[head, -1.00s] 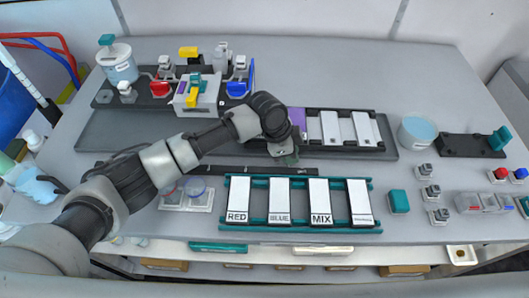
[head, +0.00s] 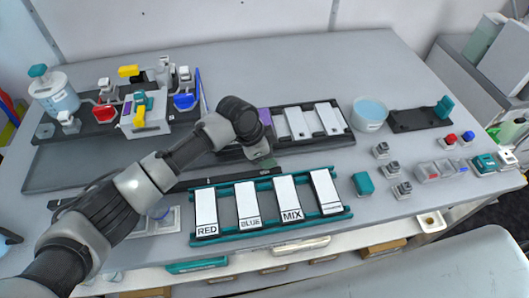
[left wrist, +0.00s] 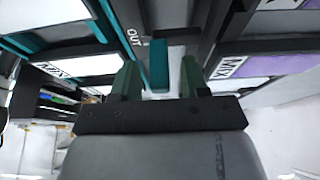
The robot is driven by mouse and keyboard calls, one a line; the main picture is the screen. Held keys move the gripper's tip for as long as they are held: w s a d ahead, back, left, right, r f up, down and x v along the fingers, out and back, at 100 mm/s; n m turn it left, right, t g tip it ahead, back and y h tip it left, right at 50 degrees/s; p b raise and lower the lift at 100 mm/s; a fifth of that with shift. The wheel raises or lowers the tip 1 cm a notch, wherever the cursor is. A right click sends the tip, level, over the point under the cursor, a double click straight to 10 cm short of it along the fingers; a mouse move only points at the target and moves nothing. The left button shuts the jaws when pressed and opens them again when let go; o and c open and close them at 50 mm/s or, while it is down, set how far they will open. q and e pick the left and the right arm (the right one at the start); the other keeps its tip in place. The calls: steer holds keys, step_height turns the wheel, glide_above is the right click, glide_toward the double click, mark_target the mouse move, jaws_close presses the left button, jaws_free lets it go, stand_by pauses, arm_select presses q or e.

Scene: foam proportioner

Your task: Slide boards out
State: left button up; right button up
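My left arm reaches over the table to the near edge of the black rack (head: 350,137). The rack holds two white boards (head: 329,118) and a purple board (head: 265,115), partly hidden by my arm. In the left wrist view my left gripper (left wrist: 160,78) is open, with a teal tab (left wrist: 158,65) between its green fingers and gaps on both sides. A label reading OUT is beside the tab. A purple-and-white MIX board (left wrist: 262,66) is at right. The teal rack (head: 270,237) holds white boards, including RED (head: 205,208), BLUE (head: 247,200) and MIX (head: 286,195). My right gripper is out of view.
A round tub (head: 369,117) stands right of the black rack. Small grey-black switches (head: 381,151) and a teal block (head: 363,184) lie right of the teal rack. A pump station (head: 145,112) with a tank (head: 57,97) stands at back left.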

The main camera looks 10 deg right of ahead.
arm_select(q)
steer(key=shift+w+a+r, duration=0.1)
steer(key=shift+a+r, duration=0.2)
steer(key=shift+a, duration=0.05)
steer(key=b+v, duration=0.2)
steer(key=v, duration=0.8)
steer(key=shift+d, duration=0.15)
